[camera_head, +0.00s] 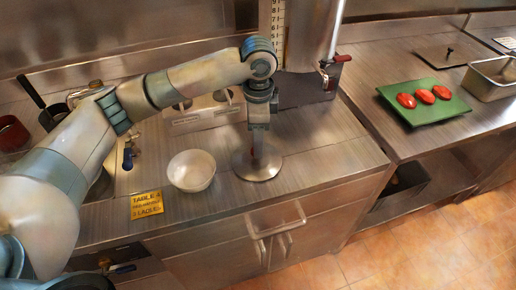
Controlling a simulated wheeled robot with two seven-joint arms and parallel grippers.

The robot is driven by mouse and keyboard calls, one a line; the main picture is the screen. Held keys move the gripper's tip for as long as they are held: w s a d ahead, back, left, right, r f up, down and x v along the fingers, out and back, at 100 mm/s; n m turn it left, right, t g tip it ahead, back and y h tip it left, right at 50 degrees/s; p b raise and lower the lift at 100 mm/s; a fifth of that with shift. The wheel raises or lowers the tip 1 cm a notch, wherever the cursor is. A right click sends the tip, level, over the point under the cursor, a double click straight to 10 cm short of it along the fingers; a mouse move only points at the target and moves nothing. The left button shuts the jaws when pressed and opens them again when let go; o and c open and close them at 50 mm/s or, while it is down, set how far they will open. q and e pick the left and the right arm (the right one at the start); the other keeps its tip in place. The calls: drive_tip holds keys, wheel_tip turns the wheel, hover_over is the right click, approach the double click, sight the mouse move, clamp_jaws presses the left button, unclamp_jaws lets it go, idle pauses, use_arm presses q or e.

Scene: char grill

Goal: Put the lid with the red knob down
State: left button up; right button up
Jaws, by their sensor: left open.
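A round metal lid (268,171) lies on the steel counter, close to the front edge and right of the white bowl. Its knob is hidden or too small to make out, so I cannot see its red colour. My left gripper (257,150) comes in from the left and points straight down over the middle of the lid. It is open, with its fingertips at or just above the lid's centre; I cannot tell whether they touch it. My right gripper is not in view.
A white bowl (191,170) stands left of the lid, near a yellow sign (147,204) on the front edge. On the right counter are a green board (423,115) with red pieces, a metal pan (490,80) and a flat plate with a black knob (449,51).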

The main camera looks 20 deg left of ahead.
use_arm(q)
wheel_tip(320, 180, up, 8)
drive_tip(key=b, duration=0.1)
drive_tip(key=shift+b, duration=0.3)
idle(0.4)
drive_tip(key=shift+f, duration=0.1)
